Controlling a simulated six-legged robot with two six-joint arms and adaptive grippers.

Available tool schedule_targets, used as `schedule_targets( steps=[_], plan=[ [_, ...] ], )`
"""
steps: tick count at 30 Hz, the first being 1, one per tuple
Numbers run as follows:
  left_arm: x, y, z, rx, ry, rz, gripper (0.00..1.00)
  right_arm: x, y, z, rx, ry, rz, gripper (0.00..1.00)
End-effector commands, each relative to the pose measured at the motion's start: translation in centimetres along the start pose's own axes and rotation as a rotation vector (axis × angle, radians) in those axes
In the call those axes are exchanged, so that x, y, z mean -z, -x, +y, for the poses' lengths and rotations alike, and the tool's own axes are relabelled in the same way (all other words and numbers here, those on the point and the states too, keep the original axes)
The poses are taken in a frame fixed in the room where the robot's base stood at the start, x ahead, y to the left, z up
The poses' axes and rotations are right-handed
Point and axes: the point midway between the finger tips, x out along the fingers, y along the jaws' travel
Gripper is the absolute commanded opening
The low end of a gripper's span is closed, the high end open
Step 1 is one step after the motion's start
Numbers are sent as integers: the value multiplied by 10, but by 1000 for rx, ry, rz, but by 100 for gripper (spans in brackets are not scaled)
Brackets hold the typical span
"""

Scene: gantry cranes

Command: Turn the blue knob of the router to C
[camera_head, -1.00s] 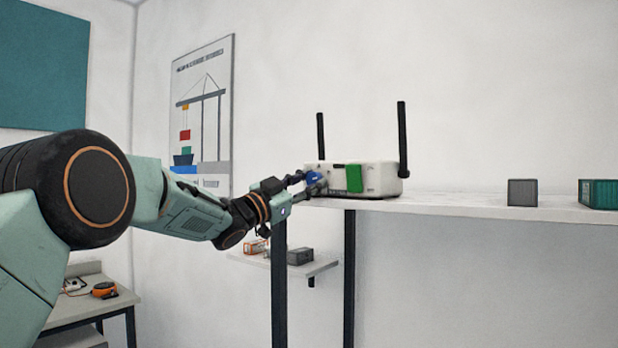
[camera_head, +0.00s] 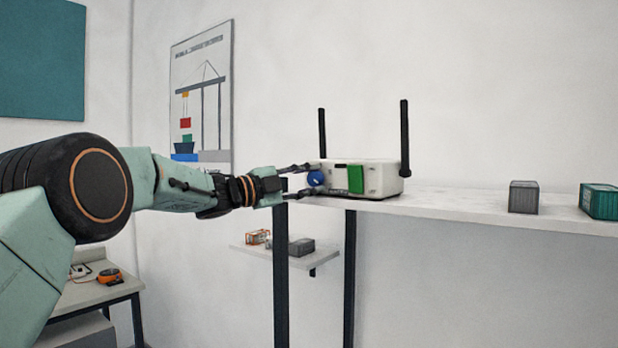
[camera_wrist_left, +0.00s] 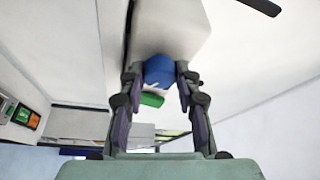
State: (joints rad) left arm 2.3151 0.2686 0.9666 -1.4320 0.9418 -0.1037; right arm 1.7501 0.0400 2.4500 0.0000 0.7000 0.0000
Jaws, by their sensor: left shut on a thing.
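The white router (camera_head: 382,181) stands on the shelf with two black antennas up. Its blue knob (camera_head: 316,178) is at the left of its front, beside a green block-like part (camera_head: 355,179) on the same face. My left gripper (camera_head: 307,181) comes in from the left, with one finger above and one below the knob. In the left wrist view its fingertips (camera_wrist_left: 160,76) are closed on either side of the blue knob (camera_wrist_left: 158,68), which bears a small white mark. The letters around the knob are too small to read. My right gripper is not in view.
The white shelf (camera_head: 450,204) has free room right of the router, then a grey box (camera_head: 523,197) and a green container (camera_head: 599,201). Dark shelf posts (camera_head: 280,270) stand below my left gripper. A lower shelf (camera_head: 325,260) holds small items.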

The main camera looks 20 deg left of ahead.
Motion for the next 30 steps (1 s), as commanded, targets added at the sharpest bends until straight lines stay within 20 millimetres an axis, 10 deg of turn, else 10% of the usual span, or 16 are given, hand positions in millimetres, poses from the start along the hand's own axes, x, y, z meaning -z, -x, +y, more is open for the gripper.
schedule_targets(
  steps=[20, 21, 30],
  plan=[
    [0, 0, -2, -18, -54, 0, 1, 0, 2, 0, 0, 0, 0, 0],
    [0, 0, -2, -18, -54, 0, 35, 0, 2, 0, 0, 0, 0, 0],
    [0, 0, -1, -19, -52, 0, 55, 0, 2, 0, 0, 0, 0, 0]
  ],
)
